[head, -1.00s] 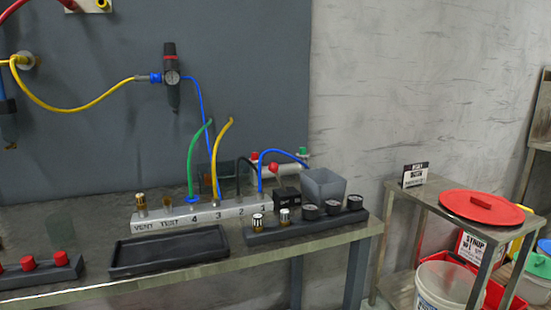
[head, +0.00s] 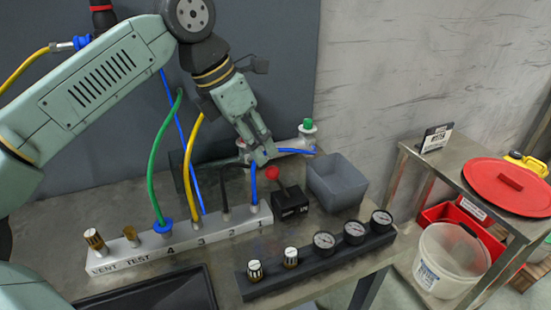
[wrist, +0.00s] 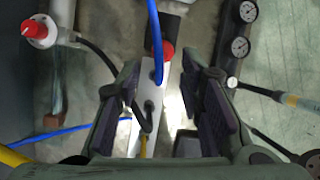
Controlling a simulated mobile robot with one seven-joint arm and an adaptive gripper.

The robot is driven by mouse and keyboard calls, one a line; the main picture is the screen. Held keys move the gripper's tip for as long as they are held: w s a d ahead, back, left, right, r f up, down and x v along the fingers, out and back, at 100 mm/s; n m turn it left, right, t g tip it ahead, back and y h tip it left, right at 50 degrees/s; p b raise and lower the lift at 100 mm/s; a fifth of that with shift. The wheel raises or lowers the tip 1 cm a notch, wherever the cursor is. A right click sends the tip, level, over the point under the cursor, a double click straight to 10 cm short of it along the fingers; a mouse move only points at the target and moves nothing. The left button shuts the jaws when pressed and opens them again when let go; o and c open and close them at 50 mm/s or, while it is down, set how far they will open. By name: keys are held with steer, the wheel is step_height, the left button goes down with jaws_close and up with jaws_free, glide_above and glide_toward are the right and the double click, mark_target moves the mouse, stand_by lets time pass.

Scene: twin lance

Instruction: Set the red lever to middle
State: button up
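The red lever (head: 272,173) has a round red ball on a short dark stem. It rises from a small black box (head: 290,203) right of the valve block, with the ball leaning left. My gripper (head: 262,156) points down just above and behind the ball in the head view. In the wrist view, my gripper's (wrist: 162,105) dark fingers stand wide apart, with nothing gripped. A red piece (wrist: 164,65) shows beyond the fingertips, partly behind a blue hose; I cannot tell surely that it is the lever ball.
The valve block (head: 185,243) carries green, yellow, black and blue hoses close to my gripper. A grey bin (head: 338,185) stands right of the lever. A dark strip with gauges (head: 325,253) lies in front. A pipe with a green knob (head: 307,127) is behind.

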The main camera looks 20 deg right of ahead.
mark_target(277, 179)
steer(key=p+x, duration=0.2)
steer(key=x, duration=0.8)
steer(key=shift+s+d+f, duration=0.1)
steer(key=shift+s+f, duration=0.05)
steer(key=shift+f, duration=0.1)
steer(key=shift+c, duration=0.4)
jaws_close()
